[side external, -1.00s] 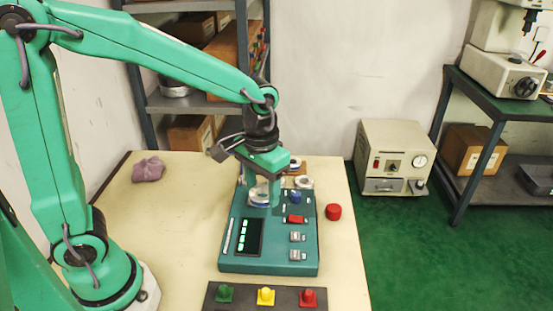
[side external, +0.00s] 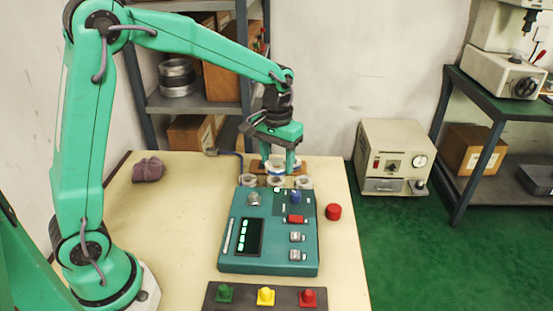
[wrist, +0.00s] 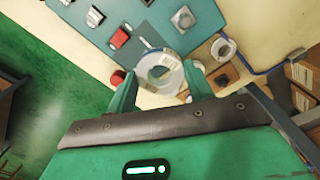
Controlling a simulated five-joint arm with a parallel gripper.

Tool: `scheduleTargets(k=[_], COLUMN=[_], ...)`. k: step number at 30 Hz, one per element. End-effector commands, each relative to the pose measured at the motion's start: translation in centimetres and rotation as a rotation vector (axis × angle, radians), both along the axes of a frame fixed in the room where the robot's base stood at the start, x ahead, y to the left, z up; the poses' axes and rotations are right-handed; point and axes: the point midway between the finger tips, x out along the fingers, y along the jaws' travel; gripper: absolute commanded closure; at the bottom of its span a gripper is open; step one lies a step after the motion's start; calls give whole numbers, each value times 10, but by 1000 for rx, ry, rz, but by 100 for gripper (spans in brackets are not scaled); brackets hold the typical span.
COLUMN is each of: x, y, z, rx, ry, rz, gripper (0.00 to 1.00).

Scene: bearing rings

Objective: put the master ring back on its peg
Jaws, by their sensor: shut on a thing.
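My gripper (side external: 278,170) is over the back of the bench, behind the teal device, with its fingers pointing down. It is shut on a pale metal ring (wrist: 160,73), which shows between the two fingers in the wrist view. I take this for the master ring; its marking is not clear. A brown wooden block (side external: 258,164) lies at the back, partly hidden by the gripper and rings. Other pale rings stand near it, one at the left (side external: 250,180) and one at the right (side external: 305,182).
The teal device (side external: 270,262) has a bare metal spindle (side external: 254,200), a blue knob and a red button. A red cap (side external: 333,212) is to its right. A purple cloth (side external: 147,169) lies at the left. A button strip (side external: 245,300) is in front. Bench left of the device is clear.

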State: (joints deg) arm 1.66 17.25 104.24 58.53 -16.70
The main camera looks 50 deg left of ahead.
Motion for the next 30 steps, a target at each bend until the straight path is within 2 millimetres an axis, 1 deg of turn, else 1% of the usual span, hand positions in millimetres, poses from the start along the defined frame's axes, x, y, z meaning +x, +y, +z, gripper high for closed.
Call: scheduleTargets(k=[1,3,8,9,12,18,21,24,27,30], x=[12,25,54,60,75,94,100,103,105,105], y=[12,26,63,73,98,145,162,172,178,180], z=[-3,-7,-18,-21,-30,-46,-52,-56,-58,-58], rx=[0,0,0,0,0,0,0,1,1,1], ry=[0,0,0,0,0,0,0,-2,-2,-2], rz=[27,60,133,152,197,276,303,320,329,331], gripper=[84,84,84,84,84,84,84,84,84,84])
